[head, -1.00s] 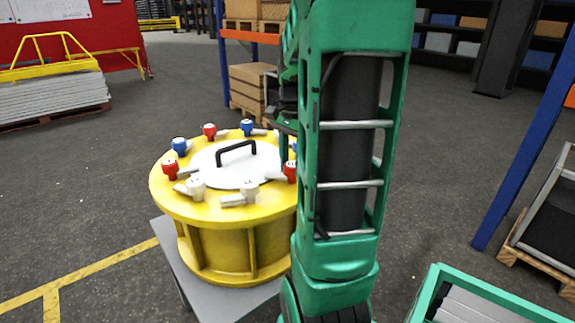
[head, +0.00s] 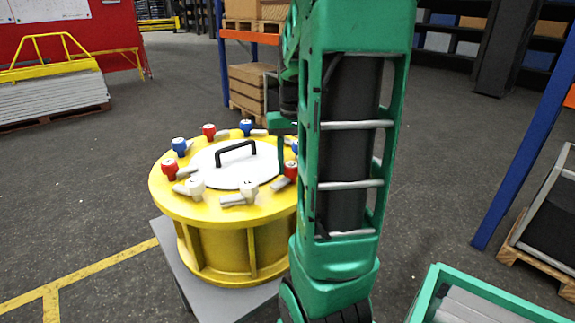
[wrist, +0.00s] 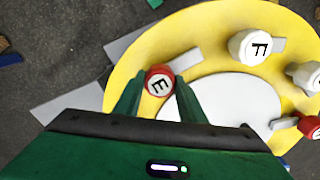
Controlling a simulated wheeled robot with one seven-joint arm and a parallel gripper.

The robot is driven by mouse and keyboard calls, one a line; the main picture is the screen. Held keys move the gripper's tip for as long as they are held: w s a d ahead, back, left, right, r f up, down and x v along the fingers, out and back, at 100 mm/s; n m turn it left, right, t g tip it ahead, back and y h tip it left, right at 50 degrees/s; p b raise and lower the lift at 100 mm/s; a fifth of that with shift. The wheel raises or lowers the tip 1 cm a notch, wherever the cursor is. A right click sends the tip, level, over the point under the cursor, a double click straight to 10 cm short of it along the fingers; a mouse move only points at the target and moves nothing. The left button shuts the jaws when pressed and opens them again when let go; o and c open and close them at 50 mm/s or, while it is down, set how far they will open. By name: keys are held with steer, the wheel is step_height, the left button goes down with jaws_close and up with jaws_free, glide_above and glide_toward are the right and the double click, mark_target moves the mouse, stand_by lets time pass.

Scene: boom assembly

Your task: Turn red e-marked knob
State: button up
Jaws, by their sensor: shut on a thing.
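The red knob marked E (wrist: 158,82) is on the yellow rim of a round drum (wrist: 140,50), between the two green fingers of my gripper (wrist: 157,84) in the wrist view. My gripper is shut on this knob. A grey bar (wrist: 185,61) extends from the knob to the upper right. In the head view, my gripper's green finger (head: 281,150) comes down at the drum's right side, close to a red knob (head: 290,170). My arm hides part of that side.
Several other white, red and blue knobs ring the drum, including a white F knob (wrist: 250,45). A black handle (head: 236,150) rises from the white centre lid (head: 215,160). The drum stands on a grey table (head: 172,255).

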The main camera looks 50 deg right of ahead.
mark_target(290, 164)
steer(key=shift+w+r+n, duration=0.15)
steer(key=shift+w+n, duration=0.1)
steer(key=shift+n, duration=0.95)
steer(key=o, duration=1)
steer(key=shift+o, duration=0.2)
steer(key=shift+s, duration=0.1)
step_height(290, 164, up, 10)
steer(key=shift+r, duration=0.25)
steer(key=s+a+f, duration=0.6)
steer(key=a, duration=0.2)
steer(key=s+a+f, duration=0.6)
steer(key=a+f, duration=0.1)
steer(key=a, duration=0.2)
